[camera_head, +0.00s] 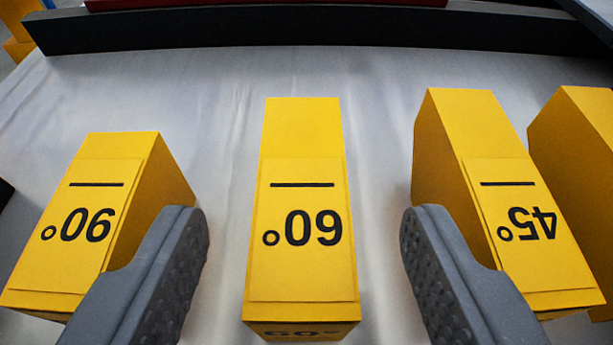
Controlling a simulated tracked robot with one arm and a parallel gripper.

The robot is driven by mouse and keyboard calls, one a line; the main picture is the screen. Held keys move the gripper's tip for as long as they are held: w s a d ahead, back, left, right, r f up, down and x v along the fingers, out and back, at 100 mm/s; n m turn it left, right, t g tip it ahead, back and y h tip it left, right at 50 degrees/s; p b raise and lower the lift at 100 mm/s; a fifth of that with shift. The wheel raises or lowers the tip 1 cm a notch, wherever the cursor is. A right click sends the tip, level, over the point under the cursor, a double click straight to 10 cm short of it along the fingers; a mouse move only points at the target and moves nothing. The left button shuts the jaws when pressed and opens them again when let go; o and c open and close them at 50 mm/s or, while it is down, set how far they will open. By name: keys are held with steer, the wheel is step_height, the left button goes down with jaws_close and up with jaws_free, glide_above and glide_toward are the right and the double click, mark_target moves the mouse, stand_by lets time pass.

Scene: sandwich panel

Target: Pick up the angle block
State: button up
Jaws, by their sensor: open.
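Several yellow angle blocks stand in a row, their printed labels upside down in the picture. The middle block (300,195), marked 60°, lies between the two grey fingers of my gripper (305,225). My gripper is open, with a visible gap between each finger and this block. The left block (85,185), marked 90°, is partly covered by the left finger. The block to the right (505,150), marked 45°, is partly covered by the right finger. I cannot tell how far the fingers are above the surface.
Another yellow block (585,135) is cut off at the right edge. The blocks stand on a pale grey surface (215,95). A long black bar (300,28) runs across the back, with a red strip (270,3) behind it. Clear surface lies between the blocks and the bar.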

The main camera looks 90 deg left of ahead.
mark_target(303, 216)
steer(key=shift+x, duration=1.45)
steer(key=c, duration=1.1)
